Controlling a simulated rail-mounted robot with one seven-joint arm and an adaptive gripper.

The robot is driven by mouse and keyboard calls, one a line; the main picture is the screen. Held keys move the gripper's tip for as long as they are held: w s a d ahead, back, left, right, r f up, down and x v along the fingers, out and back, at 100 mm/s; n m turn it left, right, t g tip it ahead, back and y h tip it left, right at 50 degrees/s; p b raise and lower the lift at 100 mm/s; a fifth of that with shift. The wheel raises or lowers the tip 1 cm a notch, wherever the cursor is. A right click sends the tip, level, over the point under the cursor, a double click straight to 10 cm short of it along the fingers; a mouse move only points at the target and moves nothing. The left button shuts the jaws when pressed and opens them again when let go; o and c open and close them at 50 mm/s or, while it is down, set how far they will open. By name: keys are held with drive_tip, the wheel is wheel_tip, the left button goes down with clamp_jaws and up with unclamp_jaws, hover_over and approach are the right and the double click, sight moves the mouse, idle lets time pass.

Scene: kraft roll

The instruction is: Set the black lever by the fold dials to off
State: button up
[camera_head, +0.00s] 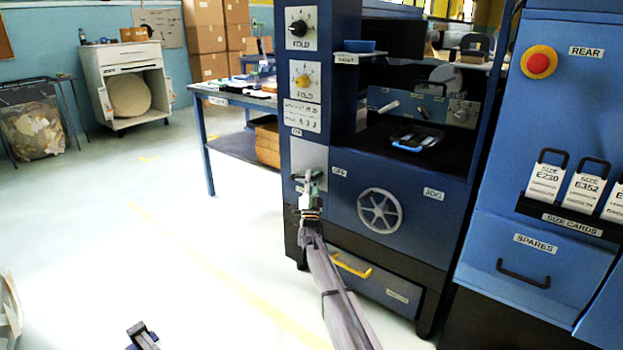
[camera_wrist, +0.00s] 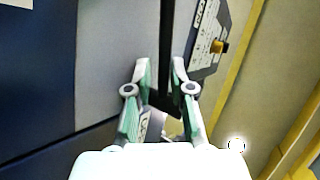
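The two fold dials are on the blue cabinet's narrow left column in the head view: a black-knobbed dial (camera_head: 299,28) above and a yellow-knobbed dial (camera_head: 302,80) below. Below them is a light grey plate (camera_head: 309,158), with a small ON label above it and an OFF label (camera_head: 339,171) at its right. My gripper (camera_head: 311,183) is in front of the plate's lower part and hides the lever there. In the wrist view, my gripper's green-padded fingers (camera_wrist: 161,66) stand apart. A black piece (camera_wrist: 163,100), possibly the lever, shows between them; contact is unclear.
A spoked handwheel (camera_head: 380,211) is right of my gripper, and a drawer with a yellow handle (camera_head: 351,265) is below. A red stop button (camera_head: 539,62) is on the right cabinet. A blue-legged table (camera_head: 207,150) stands behind at left. The floor at left is mostly clear.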

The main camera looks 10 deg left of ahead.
drive_tip(key=v, duration=1.2)
idle(0.3)
